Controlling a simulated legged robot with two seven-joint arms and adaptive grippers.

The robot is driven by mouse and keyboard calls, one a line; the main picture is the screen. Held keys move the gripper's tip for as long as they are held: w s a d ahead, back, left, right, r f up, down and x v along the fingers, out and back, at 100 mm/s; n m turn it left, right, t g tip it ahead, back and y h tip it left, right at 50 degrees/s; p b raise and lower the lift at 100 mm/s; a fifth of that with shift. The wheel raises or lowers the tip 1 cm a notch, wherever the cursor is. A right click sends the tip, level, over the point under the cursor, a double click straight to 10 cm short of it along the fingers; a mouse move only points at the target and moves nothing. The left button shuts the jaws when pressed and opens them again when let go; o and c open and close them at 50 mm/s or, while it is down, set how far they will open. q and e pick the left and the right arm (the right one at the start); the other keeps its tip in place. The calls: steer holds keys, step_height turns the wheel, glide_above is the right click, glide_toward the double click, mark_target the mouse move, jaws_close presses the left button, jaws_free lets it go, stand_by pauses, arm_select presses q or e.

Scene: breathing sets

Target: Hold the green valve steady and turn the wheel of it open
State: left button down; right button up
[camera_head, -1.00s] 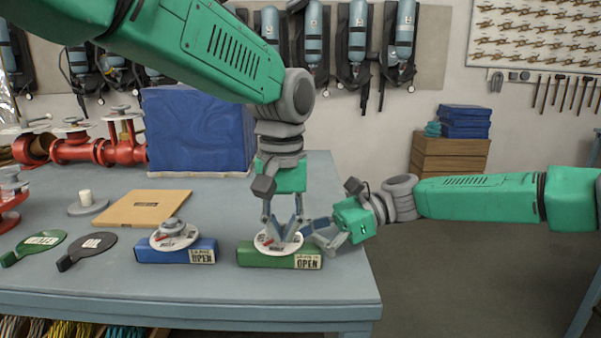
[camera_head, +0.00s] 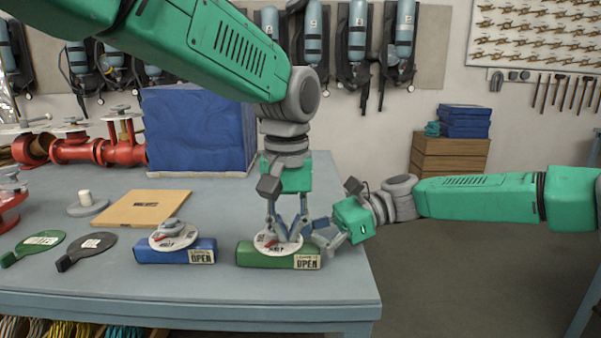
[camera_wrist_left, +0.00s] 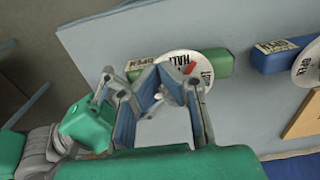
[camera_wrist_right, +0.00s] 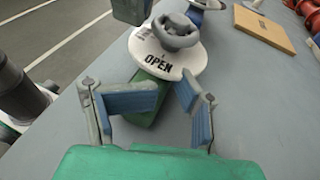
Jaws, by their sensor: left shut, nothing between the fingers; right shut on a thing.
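The green valve (camera_head: 252,256) lies near the table's front edge, with a white dial (camera_head: 266,246) on top and an OPEN label on its front. In the right wrist view its grey wheel (camera_wrist_right: 178,31) stands above the dial. My left gripper (camera_head: 289,238) points down over the dial, its fingers shut with nothing between them. My right gripper (camera_head: 317,237) is shut on the valve's green body (camera_wrist_right: 148,98) from the right end.
A blue valve (camera_head: 160,252) with its own dial stands left of the green one. Behind are a cardboard sheet (camera_head: 135,208), a blue crate (camera_head: 198,130) and red pipes (camera_head: 85,152). Two paddle tags (camera_head: 88,250) lie at the left. The table (camera_head: 190,298) ends just right of my right gripper.

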arm_select(q)
step_height(320, 180, up, 6)
steer(key=shift+s+f, duration=0.15)
stand_by(0.3)
steer(key=shift+a, duration=0.1)
steer(key=shift+a+f, duration=0.55)
steer(key=shift+f, duration=0.45)
steer(key=shift+a+f, duration=0.6)
steer(key=shift+f, duration=0.45)
steer(key=shift+a+f, duration=0.55)
steer(key=shift+f, duration=0.45)
steer(key=shift+d, duration=0.25)
